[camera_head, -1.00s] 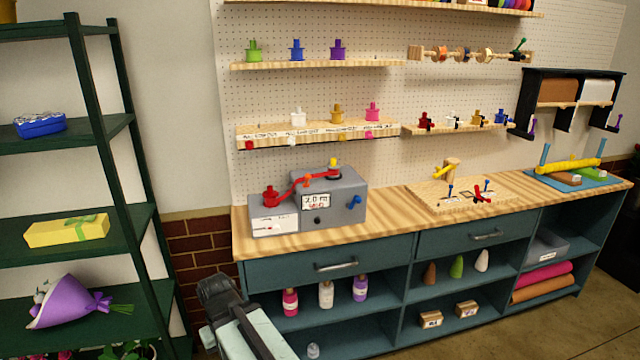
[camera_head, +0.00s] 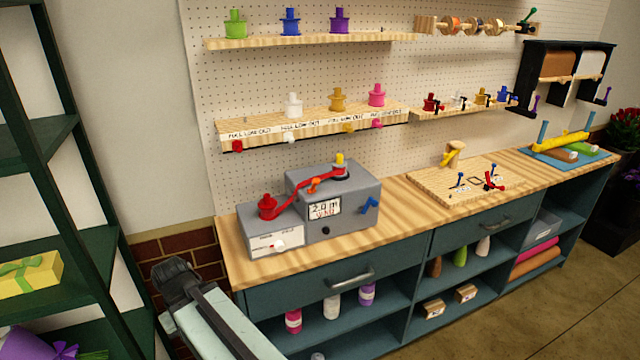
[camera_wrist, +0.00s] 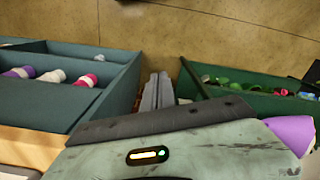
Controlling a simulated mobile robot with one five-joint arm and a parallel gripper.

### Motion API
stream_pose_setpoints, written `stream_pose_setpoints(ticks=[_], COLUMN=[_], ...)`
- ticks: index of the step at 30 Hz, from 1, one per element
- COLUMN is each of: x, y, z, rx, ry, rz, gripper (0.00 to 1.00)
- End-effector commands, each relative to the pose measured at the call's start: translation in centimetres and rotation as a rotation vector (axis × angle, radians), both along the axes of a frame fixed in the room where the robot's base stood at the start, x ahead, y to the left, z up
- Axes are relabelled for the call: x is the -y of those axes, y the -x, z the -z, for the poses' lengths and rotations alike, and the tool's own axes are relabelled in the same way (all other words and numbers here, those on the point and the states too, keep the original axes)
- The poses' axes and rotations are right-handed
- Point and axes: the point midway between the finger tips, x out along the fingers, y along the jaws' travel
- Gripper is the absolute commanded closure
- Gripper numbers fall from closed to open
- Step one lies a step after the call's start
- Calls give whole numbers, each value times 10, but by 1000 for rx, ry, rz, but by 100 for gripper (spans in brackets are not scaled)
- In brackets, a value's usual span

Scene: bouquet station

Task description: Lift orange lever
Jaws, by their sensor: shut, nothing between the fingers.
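A small orange lever (camera_head: 314,185) sits on the grey ribbon machine (camera_head: 345,187) on the wooden counter, beside the red ribbon (camera_head: 290,199). The ribbon runs from a red spool (camera_head: 267,207) up to a post with a yellow top (camera_head: 339,165). My arm shows at the lower left of the head view, below and left of the machine. My gripper (camera_wrist: 157,92) shows in the wrist view as two grey fingers close together, shut and empty.
A blue knob (camera_head: 369,205) is on the machine's front. A wooden board (camera_head: 430,190) with small levers lies to its right. A dark green shelf (camera_head: 60,265) stands at the left. Pegboard shelves with coloured spools hang above. Drawers with handles are below the counter.

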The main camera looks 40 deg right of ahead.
Motion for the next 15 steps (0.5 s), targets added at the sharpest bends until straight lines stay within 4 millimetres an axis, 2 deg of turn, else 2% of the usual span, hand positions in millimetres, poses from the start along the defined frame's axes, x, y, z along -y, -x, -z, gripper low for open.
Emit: stream_pose_setpoints(ticks=[6,9,11,14,15], x=[0,7,10,39,56], y=[0,-2,-4,-13,-18], z=[0,4,7,10,7], rx=[0,1,1,3,4], ry=[-1,-42,-110,-306,-407], rz=[2,61,155,431,566], gripper=[100,100,100,100,100])
